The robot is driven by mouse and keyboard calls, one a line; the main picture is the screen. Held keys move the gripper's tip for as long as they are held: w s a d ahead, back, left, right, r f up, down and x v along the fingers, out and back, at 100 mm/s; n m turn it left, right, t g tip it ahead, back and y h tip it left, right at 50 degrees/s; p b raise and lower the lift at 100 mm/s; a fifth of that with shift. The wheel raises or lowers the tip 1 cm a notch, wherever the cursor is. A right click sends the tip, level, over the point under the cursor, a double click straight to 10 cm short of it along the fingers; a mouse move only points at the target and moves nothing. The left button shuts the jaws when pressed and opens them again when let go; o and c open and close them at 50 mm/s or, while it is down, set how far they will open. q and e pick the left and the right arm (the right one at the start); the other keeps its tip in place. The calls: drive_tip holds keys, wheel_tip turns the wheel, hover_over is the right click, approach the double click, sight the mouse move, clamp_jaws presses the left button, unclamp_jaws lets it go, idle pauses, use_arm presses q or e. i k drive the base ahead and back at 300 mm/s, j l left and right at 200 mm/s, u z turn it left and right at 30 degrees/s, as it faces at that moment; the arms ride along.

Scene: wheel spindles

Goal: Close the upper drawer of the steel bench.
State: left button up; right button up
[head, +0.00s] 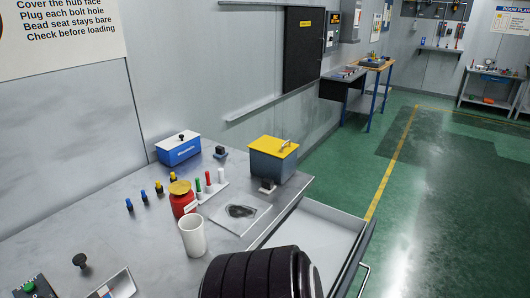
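The steel bench (130,235) fills the lower left of the head view. A drawer (317,236) stands pulled out from its right side, with its pale inside showing. I see nothing in the visible part of it. The drawer's dark front panel (352,262) faces right, and a metal bar handle (364,279) shows at the bottom edge. The near part of the drawer is hidden by a black ribbed round thing and the picture edge. I cannot tell whether other drawers lie below. Neither of my grippers is in view.
The black ribbed thing (250,275), like a tyre, stands close in front. On the bench are a yellow-topped grey box (273,162), a blue box (179,150), a red can (182,200) and a white cup (192,237). Green floor (440,200) right of the drawer is clear.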

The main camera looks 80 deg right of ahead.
sight(333, 240)
drive_tip(key=z, duration=3.5)
drive_tip(key=i+l, duration=0.05)
